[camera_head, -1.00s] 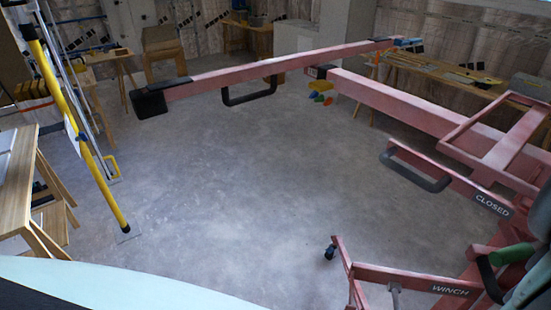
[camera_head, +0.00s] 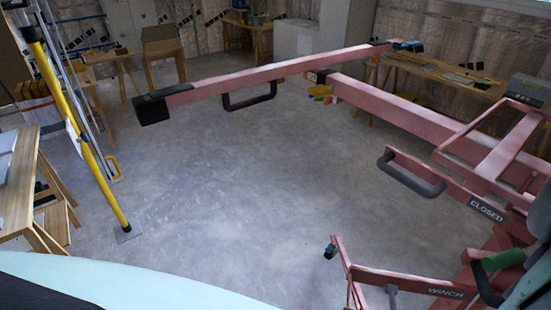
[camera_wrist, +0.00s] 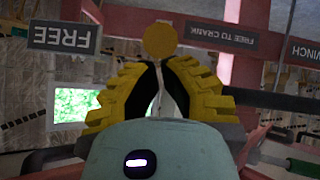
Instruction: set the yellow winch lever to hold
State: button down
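In the wrist view, a round yellow knob (camera_wrist: 160,40), which looks like the end of the winch lever, shows just beyond my fingertips. The lever's stem cannot be made out. My gripper (camera_wrist: 160,68) has yellow ridged fingers with black inner sides, drawn close together with a narrow pale gap between them. I cannot tell whether they touch the knob or hold anything. An upside-down FREE sign (camera_wrist: 62,38) is left of the knob, and a FREE TO CRANK sign (camera_wrist: 236,36) is to its right. The head view shows the WINCH label (camera_head: 445,293) at lower right; the lever is hidden there.
The red lift frame has a long beam (camera_head: 270,73), a black-handled bar labelled CLOSED (camera_head: 486,208) and a green grip (camera_head: 503,259) near the right edge. A yellow pole (camera_head: 85,140) and wooden stand (camera_head: 18,185) are at left. The middle floor (camera_head: 250,190) is clear.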

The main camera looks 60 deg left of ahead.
jog(key=shift+s+f, duration=0.15)
jog(key=shift+f, duration=0.3)
jog(key=shift+s+d+f+b, duration=0.45)
jog(key=shift+d+f+b, duration=0.15)
jog(key=shift+f+b, duration=0.35)
jog(key=shift+r, duration=0.3)
